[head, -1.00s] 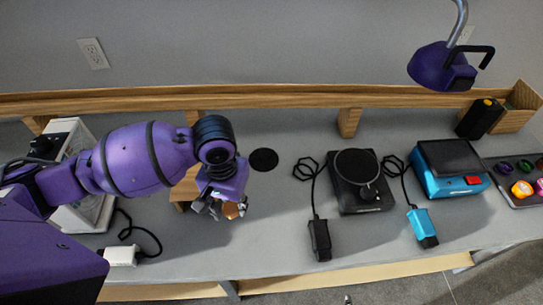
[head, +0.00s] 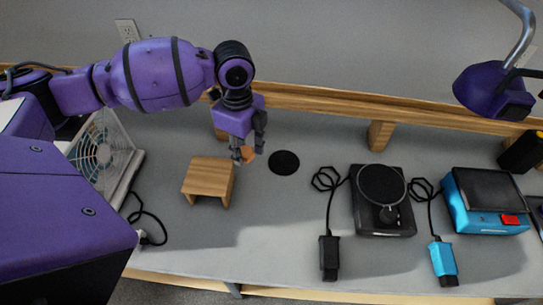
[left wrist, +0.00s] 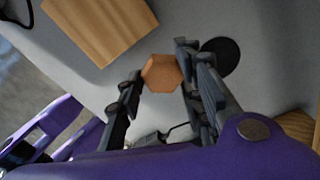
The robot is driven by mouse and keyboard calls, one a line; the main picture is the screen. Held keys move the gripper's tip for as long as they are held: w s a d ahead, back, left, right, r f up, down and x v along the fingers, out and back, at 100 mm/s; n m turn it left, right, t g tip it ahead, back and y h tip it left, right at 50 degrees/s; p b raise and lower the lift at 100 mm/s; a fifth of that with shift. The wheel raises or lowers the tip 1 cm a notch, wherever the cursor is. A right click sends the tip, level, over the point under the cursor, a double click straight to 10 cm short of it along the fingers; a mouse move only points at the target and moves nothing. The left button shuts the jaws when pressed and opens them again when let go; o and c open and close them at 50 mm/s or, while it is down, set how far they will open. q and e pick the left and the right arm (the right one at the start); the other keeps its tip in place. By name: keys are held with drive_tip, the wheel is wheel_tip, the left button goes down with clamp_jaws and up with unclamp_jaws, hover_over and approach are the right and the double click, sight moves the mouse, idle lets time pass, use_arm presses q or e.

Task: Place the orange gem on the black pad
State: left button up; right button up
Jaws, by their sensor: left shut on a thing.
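The orange gem (left wrist: 161,73) is between the fingertips of my left gripper (left wrist: 155,85) in the left wrist view. In the head view the gem (head: 248,156) shows as a small orange patch at the tips of my left gripper (head: 247,152). The gripper is shut on it, and it appears held above the table. The black pad (head: 284,162) is a flat round disc on the grey table, just right of the gripper. It also shows in the left wrist view (left wrist: 226,52), partly behind a finger. My right gripper is not in view.
A small wooden stand (head: 209,179) is left of the gripper. A white fan unit (head: 100,155) stands at the far left. A black turntable device (head: 383,200) and a blue device (head: 485,205) with cables are to the right. A wooden ledge (head: 320,107) runs behind.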

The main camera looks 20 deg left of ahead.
use_arm(q)
drive_tip(key=w+d+f, duration=0.4)
drive_tip(key=w+d, duration=0.1)
drive_tip(key=w, duration=0.2)
drive_tip(key=b, duration=0.1)
hover_over(283, 163)
wheel_tip(283, 163, down, 5)
drive_tip(key=shift+s+r, duration=0.1)
drive_tip(key=shift+w+d+f, duration=0.15)
drive_tip(key=shift+w+f, duration=0.05)
drive_tip(key=shift+f, duration=1.6)
drive_tip(key=shift+s, duration=0.1)
drive_tip(key=shift+f, duration=0.15)
drive_tip(key=o, duration=1.1)
